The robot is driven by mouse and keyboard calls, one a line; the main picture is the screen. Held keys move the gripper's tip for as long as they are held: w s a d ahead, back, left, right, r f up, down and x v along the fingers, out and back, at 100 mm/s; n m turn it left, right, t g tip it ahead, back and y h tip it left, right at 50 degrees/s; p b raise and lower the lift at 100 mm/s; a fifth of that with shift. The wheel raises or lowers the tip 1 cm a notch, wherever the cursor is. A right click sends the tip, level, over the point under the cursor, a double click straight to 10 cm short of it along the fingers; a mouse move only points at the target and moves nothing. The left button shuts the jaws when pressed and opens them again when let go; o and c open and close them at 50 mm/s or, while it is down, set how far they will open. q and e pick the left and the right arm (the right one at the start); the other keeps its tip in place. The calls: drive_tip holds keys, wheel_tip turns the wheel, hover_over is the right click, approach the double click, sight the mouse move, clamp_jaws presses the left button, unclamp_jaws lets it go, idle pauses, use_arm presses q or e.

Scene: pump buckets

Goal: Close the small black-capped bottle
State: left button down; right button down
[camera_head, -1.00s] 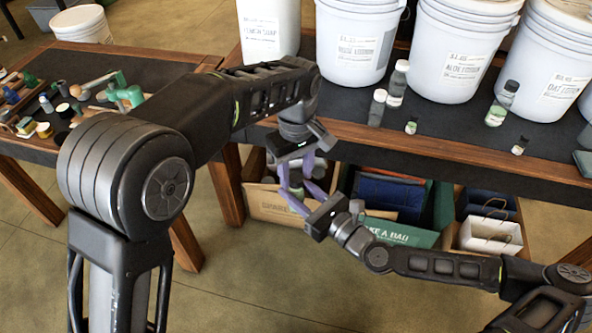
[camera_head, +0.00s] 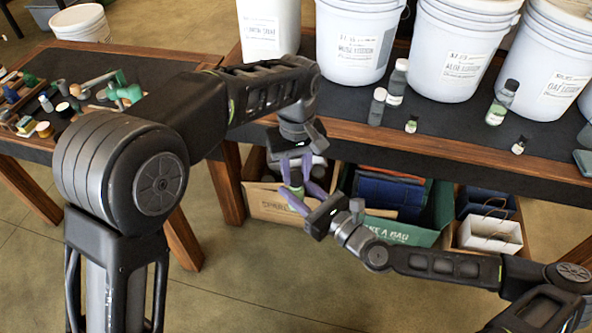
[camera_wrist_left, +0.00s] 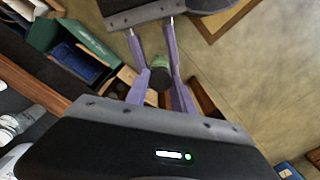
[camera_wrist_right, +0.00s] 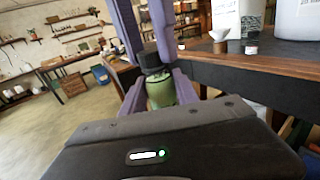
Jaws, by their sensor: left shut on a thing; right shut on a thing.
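My right gripper (camera_head: 303,196) is shut on the small green bottle, which shows in the right wrist view (camera_wrist_right: 160,91) and the left wrist view (camera_wrist_left: 161,61). My left gripper (camera_head: 297,162) is above it, fingers pointing down, shut on the black cap (camera_wrist_right: 151,64).
Several white buckets (camera_head: 357,45) and small bottles (camera_head: 376,106) stand on the dark table (camera_head: 450,150). Boxes with bags (camera_head: 395,195) are under it. A side table (camera_head: 130,60) at left holds small items. Both grippers are in front of the table's edge.

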use_arm(q)
drive_tip(key=m, duration=1.2)
drive_tip(key=c, duration=1.1)
unclamp_jaws()
drive_tip(key=shift+r, duration=2.25)
drive_tip(key=shift+c, duration=0.2)
wheel_tip(320, 180, up, 4)
drive_tip(key=n, duration=0.5)
drive_tip(key=shift+f+n, duration=0.25)
drive_tip(key=shift+n, duration=0.05)
